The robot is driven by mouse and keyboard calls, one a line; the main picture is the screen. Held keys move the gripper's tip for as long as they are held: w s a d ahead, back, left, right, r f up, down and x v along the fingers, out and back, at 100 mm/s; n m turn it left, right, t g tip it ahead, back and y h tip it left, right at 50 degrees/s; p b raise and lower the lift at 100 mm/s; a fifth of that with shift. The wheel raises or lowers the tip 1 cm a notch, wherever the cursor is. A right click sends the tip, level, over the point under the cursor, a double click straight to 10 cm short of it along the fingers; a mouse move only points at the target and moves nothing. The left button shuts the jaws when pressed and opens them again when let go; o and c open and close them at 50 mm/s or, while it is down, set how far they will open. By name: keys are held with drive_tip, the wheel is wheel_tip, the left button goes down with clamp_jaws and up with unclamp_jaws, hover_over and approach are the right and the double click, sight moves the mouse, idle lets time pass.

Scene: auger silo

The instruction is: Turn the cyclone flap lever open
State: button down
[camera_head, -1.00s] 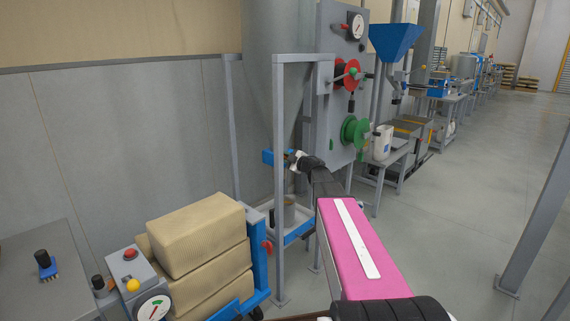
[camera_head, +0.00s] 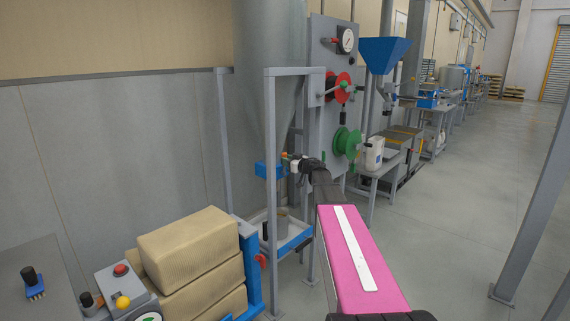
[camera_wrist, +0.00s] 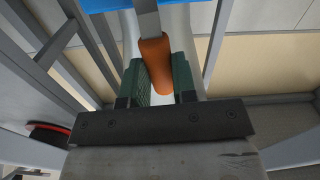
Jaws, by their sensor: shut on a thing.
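The cyclone flap lever has an orange grip (camera_wrist: 155,62) on a grey bar, seen in the wrist view. The grip stands between my gripper's (camera_wrist: 160,82) two green-padded fingers, which are shut on it. In the head view my gripper (camera_head: 291,160) is at the blue flap housing (camera_head: 267,170) under the grey cyclone cone (camera_head: 272,90), just right of it and at its upper edge. Only a small orange spot of the lever (camera_head: 284,156) shows there; my gripper hides the rest.
A grey frame post (camera_head: 271,190) stands close in front of the housing. A panel (camera_head: 318,110) with a red wheel (camera_head: 340,87) and a green wheel (camera_head: 347,142) stands right of my gripper. Stacked sacks (camera_head: 188,240) lie at the lower left.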

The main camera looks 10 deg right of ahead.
drive_tip(key=shift+w+d+m, duration=0.2)
drive_tip(key=shift+d+m, duration=0.15)
drive_tip(key=shift+m, duration=0.25)
drive_tip(key=c, duration=0.9)
unclamp_jaws()
drive_tip(key=v, duration=1)
drive_tip(key=shift+s+d, duration=0.25)
drive_tip(key=shift+s, duration=0.05)
